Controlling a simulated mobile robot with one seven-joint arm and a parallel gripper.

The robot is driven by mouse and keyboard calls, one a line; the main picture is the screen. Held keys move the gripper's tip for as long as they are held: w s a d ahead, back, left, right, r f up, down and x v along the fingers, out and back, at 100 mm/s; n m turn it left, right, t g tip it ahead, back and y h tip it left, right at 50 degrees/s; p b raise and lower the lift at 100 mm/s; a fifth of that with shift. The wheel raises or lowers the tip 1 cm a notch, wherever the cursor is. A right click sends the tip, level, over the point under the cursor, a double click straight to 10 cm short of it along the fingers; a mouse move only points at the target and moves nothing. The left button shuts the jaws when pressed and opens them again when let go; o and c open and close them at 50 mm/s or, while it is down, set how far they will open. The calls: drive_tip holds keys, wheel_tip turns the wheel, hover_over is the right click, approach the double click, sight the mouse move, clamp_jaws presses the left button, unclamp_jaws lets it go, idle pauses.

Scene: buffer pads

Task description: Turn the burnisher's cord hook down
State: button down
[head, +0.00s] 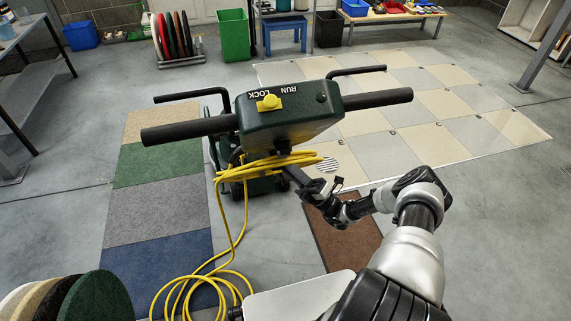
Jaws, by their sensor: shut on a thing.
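The burnisher has a dark green control head (290,118) with black handle grips on both sides and a yellow knob by RUN and LOCK labels. Its yellow cord (262,166) is wound in loops below the head and trails down to coils on the floor. A grey bar, which looks like the cord hook (292,173), slants down and right from under the head, next to the loops. My gripper (307,187) reaches in from the lower right and is shut on its lower end. The fingertips are small and partly hidden, so the exact grip is unclear.
Colored carpet tiles (160,205) lie at left and pale floor tiles (440,90) at right. Round pads (75,300) stand at lower left. A green bin (235,36), a pad rack and shelves line the back. Grey floor is open at right.

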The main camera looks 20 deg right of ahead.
drive_tip(key=shift+w+a+f+m+y, duration=0.1)
drive_tip(key=shift+w+f+m+y, duration=0.15)
drive_tip(key=shift+m+y, duration=0.55)
drive_tip(key=shift+y, duration=0.3)
drive_tip(key=c, duration=1.7)
unclamp_jaws()
drive_tip(key=shift+s+f, duration=0.1)
drive_tip(key=shift+f, duration=0.05)
